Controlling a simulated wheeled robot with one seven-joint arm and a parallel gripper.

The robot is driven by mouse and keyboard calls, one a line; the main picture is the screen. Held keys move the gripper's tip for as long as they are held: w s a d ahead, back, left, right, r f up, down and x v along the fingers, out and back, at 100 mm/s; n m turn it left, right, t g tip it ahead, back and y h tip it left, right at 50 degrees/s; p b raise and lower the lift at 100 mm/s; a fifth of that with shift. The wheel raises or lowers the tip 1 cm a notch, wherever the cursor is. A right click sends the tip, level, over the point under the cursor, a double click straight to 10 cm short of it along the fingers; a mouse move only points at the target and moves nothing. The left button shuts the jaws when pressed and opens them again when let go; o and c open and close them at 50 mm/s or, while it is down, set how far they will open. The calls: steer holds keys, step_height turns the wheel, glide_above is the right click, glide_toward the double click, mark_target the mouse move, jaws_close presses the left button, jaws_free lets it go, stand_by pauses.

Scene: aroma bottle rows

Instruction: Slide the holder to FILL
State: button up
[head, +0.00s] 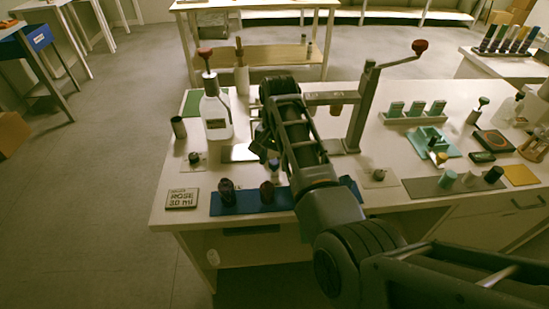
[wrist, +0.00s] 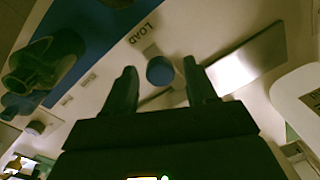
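My gripper (wrist: 161,82) is open in the wrist view, with its two dark fingers apart. A round blue knob-like piece (wrist: 160,70) shows between and just beyond the fingertips; I cannot tell whether either finger touches it. It may be part of the holder, whose body I cannot make out. The word LOAD (wrist: 146,33) is printed on the pale surface beside it. A shiny metal plate (wrist: 247,62) lies to the right of the fingers. I see no readable FILL mark. In the head view my arm hides most of this area.
A blue strip (head: 250,201) with dark bottles runs along the table's front edge. A white pump bottle (head: 215,112) stands at the back left. A lever press (head: 361,112) stands right of my arm. A small label plaque (head: 182,198) lies at the front left corner.

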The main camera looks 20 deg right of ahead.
jaws_close()
stand_by(0.3)
steer(key=w+a, duration=0.1)
steer(key=a, duration=0.2)
steer(key=w+a+b, duration=0.1)
steer(key=a, duration=0.3)
steer(key=w+a, duration=0.1)
steer(key=a, duration=0.2)
steer(key=shift+w+a, duration=0.2)
steer(key=shift+w, duration=0.05)
steer(key=shift+a+r, duration=0.1)
steer(key=shift+a, duration=0.15)
steer(key=shift+o, duration=0.4)
jaws_free()
step_height(320, 180, up, 8)
